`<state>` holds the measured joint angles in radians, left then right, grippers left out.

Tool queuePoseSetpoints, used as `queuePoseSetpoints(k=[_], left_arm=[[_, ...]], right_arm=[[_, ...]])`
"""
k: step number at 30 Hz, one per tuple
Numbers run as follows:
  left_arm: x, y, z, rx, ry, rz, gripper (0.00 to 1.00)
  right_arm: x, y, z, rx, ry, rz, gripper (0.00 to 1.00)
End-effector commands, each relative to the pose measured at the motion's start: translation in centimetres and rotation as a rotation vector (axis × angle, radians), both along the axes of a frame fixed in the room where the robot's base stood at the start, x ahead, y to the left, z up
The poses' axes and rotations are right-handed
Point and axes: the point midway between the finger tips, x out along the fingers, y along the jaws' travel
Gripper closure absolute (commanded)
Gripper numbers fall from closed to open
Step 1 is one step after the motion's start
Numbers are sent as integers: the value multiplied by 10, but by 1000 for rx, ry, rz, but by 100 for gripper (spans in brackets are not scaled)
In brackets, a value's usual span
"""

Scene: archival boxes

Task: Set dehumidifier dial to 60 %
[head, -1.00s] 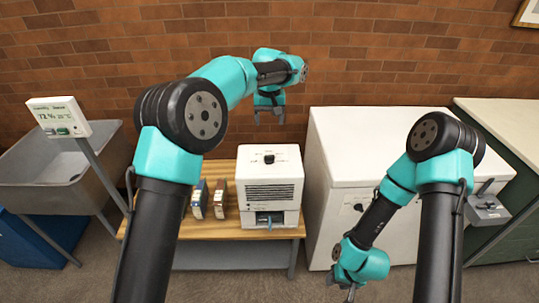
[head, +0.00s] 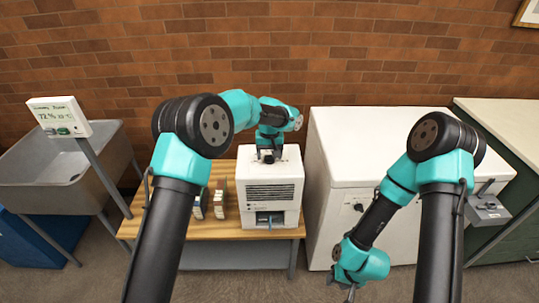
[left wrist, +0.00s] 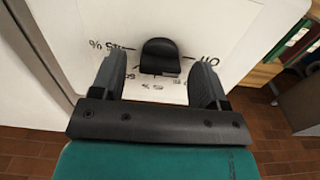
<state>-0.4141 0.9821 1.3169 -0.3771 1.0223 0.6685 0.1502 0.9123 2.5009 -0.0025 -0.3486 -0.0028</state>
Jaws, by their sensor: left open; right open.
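The white dehumidifier (head: 270,190) stands on the wooden bench. Its black dial (left wrist: 160,57) is on the top face, with printed marks around it that are too blurred to read fully in the left wrist view. My left gripper (head: 268,156) is over the dehumidifier's top at the dial. In the left wrist view its two fingers (left wrist: 160,82) are open, one on each side of the dial, with gaps showing between fingers and dial. In the head view the gripper mostly hides the dial. My right gripper (head: 350,290) is open and empty, low in front of the white chest.
A display on a post (head: 60,117) at left reads about 72 %. Several upright boxes or books (head: 219,200) stand left of the dehumidifier on the bench (head: 245,236). A grey sink (head: 50,170) is at left. The white chest (head: 400,125) stands close on the right.

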Motion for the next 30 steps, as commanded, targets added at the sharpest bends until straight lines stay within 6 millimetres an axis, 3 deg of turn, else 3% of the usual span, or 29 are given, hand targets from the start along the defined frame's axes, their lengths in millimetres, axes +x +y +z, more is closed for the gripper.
queuePoseSetpoints(k=[10,25,30], left_arm=[[0,0,-4,-1,-1,0,32],[0,0,-3,-1,-1,0,80],[0,0,-3,-1,-1,-4,81]], right_arm=[[0,0,0,0,0,0,57],[0,0,0,0,0,0,57],[0,0,0,0,0,0,57]])
